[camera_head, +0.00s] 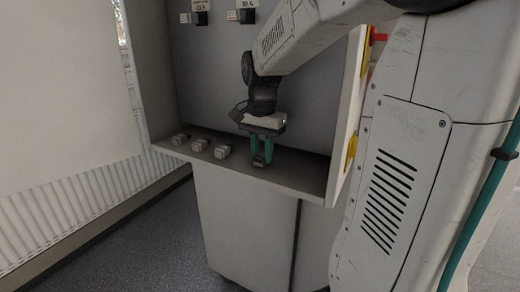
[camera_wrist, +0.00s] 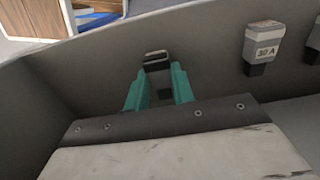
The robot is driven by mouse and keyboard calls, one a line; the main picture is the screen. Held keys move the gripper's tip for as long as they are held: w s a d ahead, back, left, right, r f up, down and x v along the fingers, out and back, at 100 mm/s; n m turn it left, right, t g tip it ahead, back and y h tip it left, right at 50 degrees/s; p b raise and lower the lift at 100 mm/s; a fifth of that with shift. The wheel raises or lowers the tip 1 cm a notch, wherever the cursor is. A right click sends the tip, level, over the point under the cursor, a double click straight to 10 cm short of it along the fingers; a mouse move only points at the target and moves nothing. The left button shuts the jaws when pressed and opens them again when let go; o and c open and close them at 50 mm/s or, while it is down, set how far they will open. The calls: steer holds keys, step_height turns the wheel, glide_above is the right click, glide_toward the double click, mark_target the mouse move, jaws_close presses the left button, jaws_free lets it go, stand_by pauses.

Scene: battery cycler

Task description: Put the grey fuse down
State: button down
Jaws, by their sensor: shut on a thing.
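My gripper (camera_head: 262,148) points down over the right part of the grey cabinet shelf (camera_head: 290,172). Its teal fingers are closed on a small grey and dark fuse (camera_head: 259,160), which is at or just above the shelf surface; I cannot tell whether it touches. In the wrist view the fuse (camera_wrist: 156,58) shows between the teal fingertips (camera_wrist: 158,82), with its dark end visible and the rest partly hidden by the fingers.
Three grey fuses stand in a row left of my gripper: the near one (camera_head: 222,152), the middle one (camera_head: 200,145) and the far one (camera_head: 180,138). Labelled holders (camera_head: 248,13) are on the back panel. The cabinet's right side wall (camera_head: 346,120) stands close to my gripper.

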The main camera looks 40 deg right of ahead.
mark_target(262, 155)
steer(key=c, duration=1.2)
jaws_free()
step_height(262, 155, up, 13)
steer(key=s+a+f+n, duration=0.4)
steer(key=s+a, duration=0.1)
steer(key=s, duration=0.1)
steer(key=s+a+f+n+t, duration=0.1)
steer(key=s+a+f+n, duration=0.4)
steer(key=s, duration=0.1)
steer(key=s+a+f+n, duration=0.4)
steer(key=s+a+n, duration=0.1)
steer(key=s, duration=0.2)
steer(key=shift+a+f, duration=0.2)
steer(key=shift+a, duration=0.15)
